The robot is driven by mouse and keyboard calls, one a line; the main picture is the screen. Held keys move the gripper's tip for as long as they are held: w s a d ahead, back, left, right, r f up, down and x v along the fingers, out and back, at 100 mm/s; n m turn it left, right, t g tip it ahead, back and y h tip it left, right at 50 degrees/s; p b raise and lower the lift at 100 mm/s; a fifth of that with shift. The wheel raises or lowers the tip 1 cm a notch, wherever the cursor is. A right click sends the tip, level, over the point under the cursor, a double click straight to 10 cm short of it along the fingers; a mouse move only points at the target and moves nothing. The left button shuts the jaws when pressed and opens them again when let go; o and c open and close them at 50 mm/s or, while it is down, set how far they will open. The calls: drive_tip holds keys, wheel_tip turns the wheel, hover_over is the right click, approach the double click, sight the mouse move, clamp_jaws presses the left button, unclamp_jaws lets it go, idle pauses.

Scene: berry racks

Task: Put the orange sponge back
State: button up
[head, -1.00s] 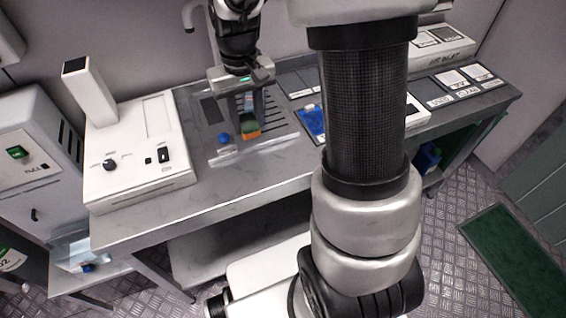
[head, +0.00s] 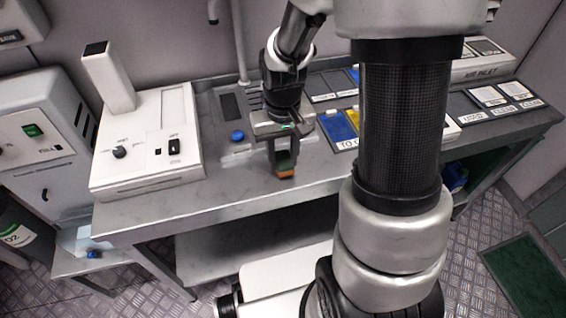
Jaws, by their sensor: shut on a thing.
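My gripper (head: 284,158) points down over the front part of the metal bench, right of the white device. It is shut on the orange sponge (head: 285,174), which shows an orange lower part and a green part above it between the fingers. I cannot tell whether the sponge touches the bench top or hangs just above it. My wrist hides part of the recessed station behind it.
A blue knob (head: 237,135) stands left of my gripper. A white device (head: 148,140) fills the bench's left end. Blue and yellow pads (head: 338,126) lie right of my gripper, partly behind my arm. Labelled trays (head: 490,97) stand at the right. The front bench strip (head: 225,190) is clear.

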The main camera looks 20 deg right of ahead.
drive_tip(key=shift+f, duration=0.85)
drive_tip(key=shift+f, duration=0.15)
drive_tip(key=o, duration=0.9)
